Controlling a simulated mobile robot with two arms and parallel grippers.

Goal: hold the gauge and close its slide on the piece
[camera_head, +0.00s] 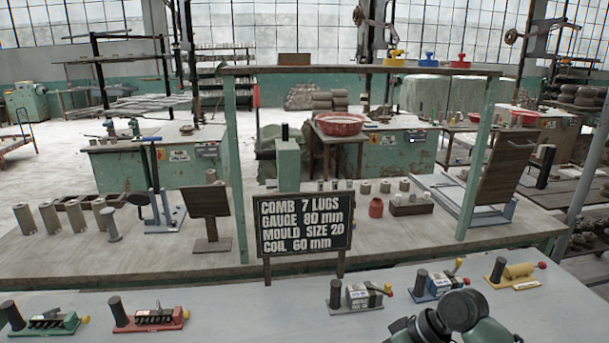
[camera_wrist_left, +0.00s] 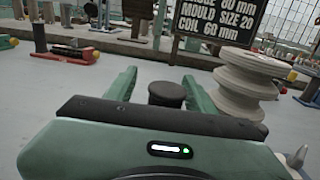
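In the left wrist view my left gripper (camera_wrist_left: 160,88) is open, its two green fingers apart on either side of a dark upright post (camera_wrist_left: 167,93). I cannot tell whether a finger touches the post; what it stands on is hidden behind my gripper. A cream ridged round piece (camera_wrist_left: 243,85) stands close to the right finger. In the head view, slide tools with dark posts lie on the front table: a green one (camera_head: 42,323), a red one (camera_head: 148,318), a grey one (camera_head: 360,297), a blue one (camera_head: 436,287) and a yellow one (camera_head: 515,275). Neither gripper shows there.
A black sign (camera_head: 304,225) reads comb 7 lugs, gauge 80 mm, mould size 20, coil 60 mm. One of my arms (camera_head: 460,315) shows at the bottom right. The grey table (camera_head: 250,310) is clear between the red and grey tools. A bench (camera_head: 100,262) with cylinders stands behind.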

